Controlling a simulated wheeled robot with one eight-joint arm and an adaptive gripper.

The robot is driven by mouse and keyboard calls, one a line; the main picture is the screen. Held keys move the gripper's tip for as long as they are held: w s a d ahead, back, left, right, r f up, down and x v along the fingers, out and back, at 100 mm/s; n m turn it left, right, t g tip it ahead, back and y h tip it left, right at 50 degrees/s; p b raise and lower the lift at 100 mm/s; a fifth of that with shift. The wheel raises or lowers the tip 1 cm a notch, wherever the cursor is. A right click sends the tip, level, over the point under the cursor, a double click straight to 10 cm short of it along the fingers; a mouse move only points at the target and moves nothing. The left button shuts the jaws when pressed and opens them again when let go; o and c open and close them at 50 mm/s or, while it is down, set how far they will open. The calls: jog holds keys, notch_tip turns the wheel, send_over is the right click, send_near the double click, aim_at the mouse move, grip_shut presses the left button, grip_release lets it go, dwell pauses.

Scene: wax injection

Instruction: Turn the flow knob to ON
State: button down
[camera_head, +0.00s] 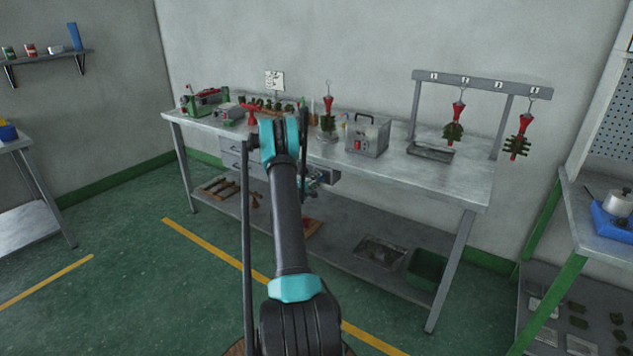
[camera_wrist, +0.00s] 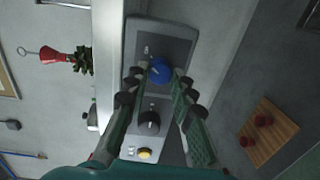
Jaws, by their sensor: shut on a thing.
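A grey control panel (camera_wrist: 148,40) shows in the wrist view with a round blue knob (camera_wrist: 161,71), a black knob (camera_wrist: 149,122) and a yellow button (camera_wrist: 144,154). My gripper (camera_wrist: 157,77) has its two fingertips on either side of the blue knob and is shut on it. A small light mark shows beside the blue knob; any ON or OFF lettering is too small to read. In the head view my gripper (camera_head: 318,178) is at the bench's front edge, and my arm hides most of the panel there.
The metal bench (camera_head: 440,178) carries a grey box with a red switch (camera_head: 367,135) and a green machine (camera_head: 205,101). Red and green wax trees (camera_head: 454,125) hang from a rack at the right. A wooden board (camera_wrist: 268,132) lies on the lower shelf. The floor before the bench is clear.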

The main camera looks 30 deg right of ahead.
jog(key=shift+s+m, duration=0.1)
jog(key=shift+m, duration=0.8)
jog(key=c, duration=1.3)
grip_release()
jog(key=shift+a, duration=0.1)
jog(key=v, duration=0.7)
jog(key=shift+s+a, duration=0.1)
